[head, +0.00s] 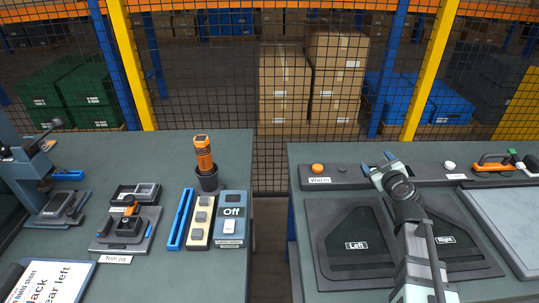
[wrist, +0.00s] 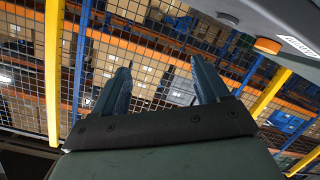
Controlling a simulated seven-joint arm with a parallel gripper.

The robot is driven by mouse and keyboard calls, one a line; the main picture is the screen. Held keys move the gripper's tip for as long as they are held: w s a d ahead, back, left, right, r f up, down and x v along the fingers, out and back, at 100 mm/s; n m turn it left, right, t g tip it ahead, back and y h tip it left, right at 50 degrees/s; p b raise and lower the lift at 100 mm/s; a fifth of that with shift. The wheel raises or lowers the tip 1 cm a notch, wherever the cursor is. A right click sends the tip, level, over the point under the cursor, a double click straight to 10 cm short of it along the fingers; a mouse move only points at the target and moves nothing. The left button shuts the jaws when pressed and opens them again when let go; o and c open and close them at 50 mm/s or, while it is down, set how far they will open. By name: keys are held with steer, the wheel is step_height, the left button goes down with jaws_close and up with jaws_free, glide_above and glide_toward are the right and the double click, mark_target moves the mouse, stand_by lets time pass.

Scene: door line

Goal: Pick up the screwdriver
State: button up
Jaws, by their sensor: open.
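An orange and black screwdriver (head: 204,155) stands upright in a dark cup (head: 207,180) at the back right of the left table. Its lower end is hidden inside the cup. My gripper (head: 377,163) is over the back part of the right table, well to the right of the screwdriver and apart from it. In the wrist view my gripper (wrist: 160,65) shows two spread fingers with nothing between them. The screwdriver does not show in the wrist view.
A gap separates the left table (head: 150,155) from the right table (head: 310,215). A mesh fence (head: 270,140) stands behind both tables.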

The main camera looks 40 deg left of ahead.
steer(key=s+a+r+n+g+y, duration=0.1)
steer(key=s+a+g+y, duration=0.35)
steer(key=s+a, duration=1.25)
steer(key=n+g+y, duration=0.2)
steer(key=g+y, duration=0.1)
steer(key=g, duration=0.3)
glide_toward(207, 155)
steer(key=a, duration=1.2)
steer(key=shift+w+a, duration=0.15)
jaws_close()
